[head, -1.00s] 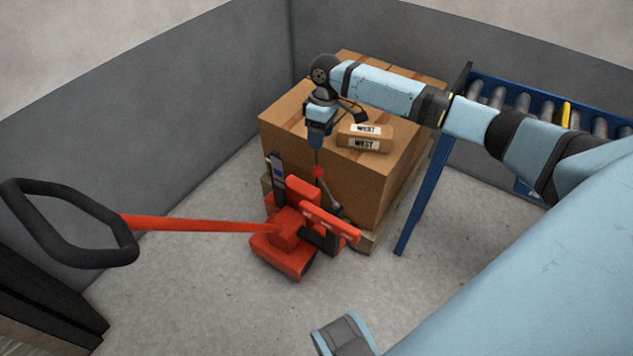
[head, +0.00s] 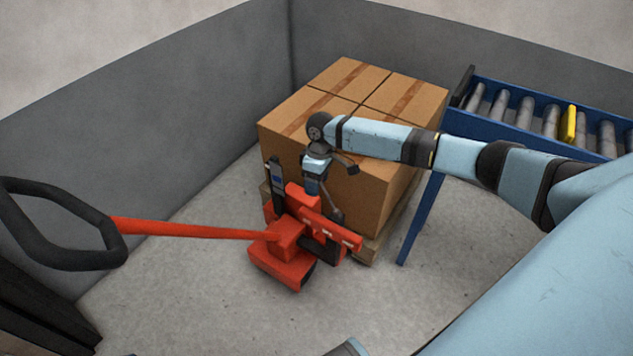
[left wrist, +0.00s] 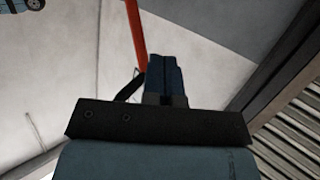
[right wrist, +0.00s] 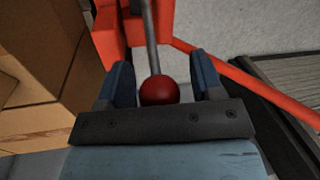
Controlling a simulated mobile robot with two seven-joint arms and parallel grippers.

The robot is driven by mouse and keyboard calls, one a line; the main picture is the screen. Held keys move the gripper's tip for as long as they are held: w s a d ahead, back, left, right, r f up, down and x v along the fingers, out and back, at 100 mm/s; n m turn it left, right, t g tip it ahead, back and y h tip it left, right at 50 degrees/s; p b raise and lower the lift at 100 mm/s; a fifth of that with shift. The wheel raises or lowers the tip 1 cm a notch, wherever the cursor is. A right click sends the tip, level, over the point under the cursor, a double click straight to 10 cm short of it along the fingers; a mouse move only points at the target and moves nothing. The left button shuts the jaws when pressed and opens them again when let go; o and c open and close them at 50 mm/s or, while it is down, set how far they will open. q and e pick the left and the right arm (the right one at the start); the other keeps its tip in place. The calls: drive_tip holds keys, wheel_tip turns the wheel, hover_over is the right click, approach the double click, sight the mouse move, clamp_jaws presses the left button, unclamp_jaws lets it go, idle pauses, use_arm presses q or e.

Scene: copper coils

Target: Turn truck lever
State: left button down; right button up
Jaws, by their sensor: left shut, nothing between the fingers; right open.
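The red pallet truck (head: 285,258) stands on the floor with its long red handle bar (head: 190,229) reaching left to a black loop grip (head: 75,262). The truck's lever is a grey rod (right wrist: 150,40) with a red ball knob (right wrist: 160,90), seen in the right wrist view. My right gripper (head: 316,196) is low over the truck body in the head view. In the right wrist view my right gripper (right wrist: 162,82) is open, with the knob between its fingers and gaps at both sides. My left gripper (left wrist: 163,62) is shut and empty in the left wrist view.
Large cardboard boxes (head: 345,80) on a wooden pallet (head: 368,248) stand just behind the truck. A blue roller conveyor (head: 500,126) is at the right. Grey walls (head: 150,140) enclose the corner. The floor in front of the truck is clear.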

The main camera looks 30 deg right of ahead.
clamp_jaws()
drive_tip(key=shift+s+r+p, duration=0.1)
drive_tip(key=shift+r+p, duration=0.1)
drive_tip(key=shift+p, duration=0.1)
drive_tip(key=shift+s+d+r+t+p, duration=0.2)
drive_tip(key=shift+s+r+t+p, duration=0.15)
drive_tip(key=shift+p, duration=0.65)
drive_tip(key=shift+s+d+r+t+y+p, duration=0.2)
drive_tip(key=shift+s+r+t+y+p, duration=0.3)
drive_tip(key=shift+p, duration=0.75)
drive_tip(key=s+t+p, duration=0.1)
drive_tip(key=s+d+t+p, duration=0.1)
drive_tip(key=p, duration=0.1)
drive_tip(key=shift+s+y, duration=0.15)
drive_tip(key=shift+y, duration=0.25)
use_arm(q)
drive_tip(key=shift+s+a+f+g+y+p, duration=0.4)
drive_tip(key=shift+s+a+g+y, duration=0.1)
drive_tip(key=shift+a+g, duration=0.25)
drive_tip(key=shift+s+a+f+g+y+p, duration=0.4)
drive_tip(key=shift+s+a+g+y, duration=0.1)
drive_tip(key=shift+a+g, duration=0.2)
use_arm(e)
drive_tip(key=shift+s+d, duration=0.15)
drive_tip(key=shift+s, duration=0.4)
unclamp_jaws()
